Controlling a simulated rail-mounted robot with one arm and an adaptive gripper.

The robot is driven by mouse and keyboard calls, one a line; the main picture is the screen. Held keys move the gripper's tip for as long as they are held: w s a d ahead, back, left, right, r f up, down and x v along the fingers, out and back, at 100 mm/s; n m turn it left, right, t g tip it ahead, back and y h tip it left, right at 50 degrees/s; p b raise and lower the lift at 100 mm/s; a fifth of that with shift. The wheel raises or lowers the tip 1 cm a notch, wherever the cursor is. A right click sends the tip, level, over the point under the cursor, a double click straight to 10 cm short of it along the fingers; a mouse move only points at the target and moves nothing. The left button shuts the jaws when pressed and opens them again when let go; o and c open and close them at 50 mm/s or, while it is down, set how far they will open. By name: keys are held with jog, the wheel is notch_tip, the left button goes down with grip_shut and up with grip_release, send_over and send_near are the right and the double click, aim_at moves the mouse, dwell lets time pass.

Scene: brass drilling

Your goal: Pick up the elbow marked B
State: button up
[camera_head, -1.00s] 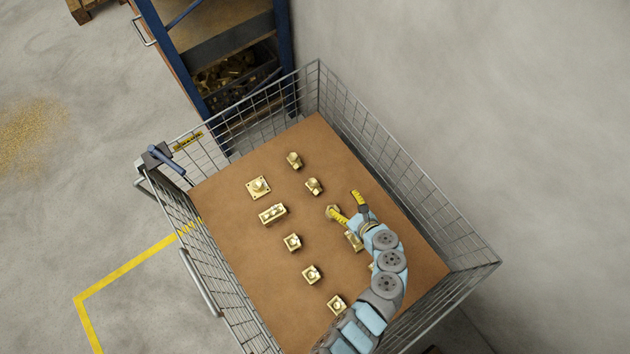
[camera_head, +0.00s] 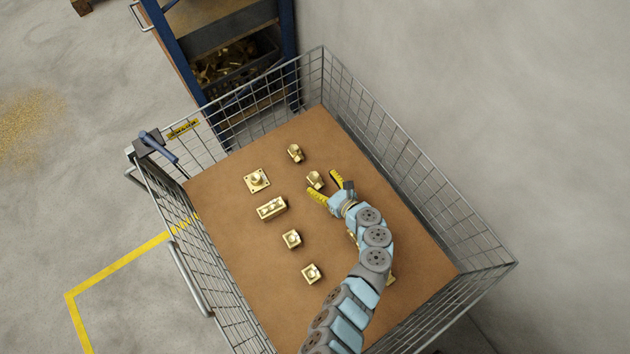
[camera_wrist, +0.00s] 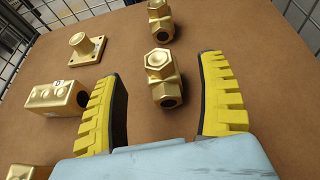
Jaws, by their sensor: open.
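A brass elbow (camera_head: 315,179) lies on the brown board (camera_head: 228,158) just ahead of my gripper (camera_head: 327,190). In the wrist view this elbow (camera_wrist: 162,77) sits between the two yellow fingers, nearer the right one, with a hexagonal face up and a dark opening toward me. My gripper (camera_wrist: 165,100) is open and holds nothing. A second, similar brass elbow (camera_head: 295,153) lies farther back, and shows at the top of the wrist view (camera_wrist: 160,20). I cannot read a letter B on either piece.
A flanged brass piece (camera_head: 257,180), a brass block (camera_head: 271,208) and small square brass fittings (camera_head: 291,239) lie to the left. Wire cage walls (camera_head: 425,160) surround the board. A blue-framed shelf (camera_head: 286,50) stands behind. Bare board lies at the right.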

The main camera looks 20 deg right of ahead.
aim_at(315, 177)
jog(key=shift+b+x, duration=0.3)
jog(key=shift+x, duration=0.7)
jog(key=b+x, duration=0.2)
jog(key=x, duration=0.2)
jog(key=shift+w, duration=0.3)
grip_shut()
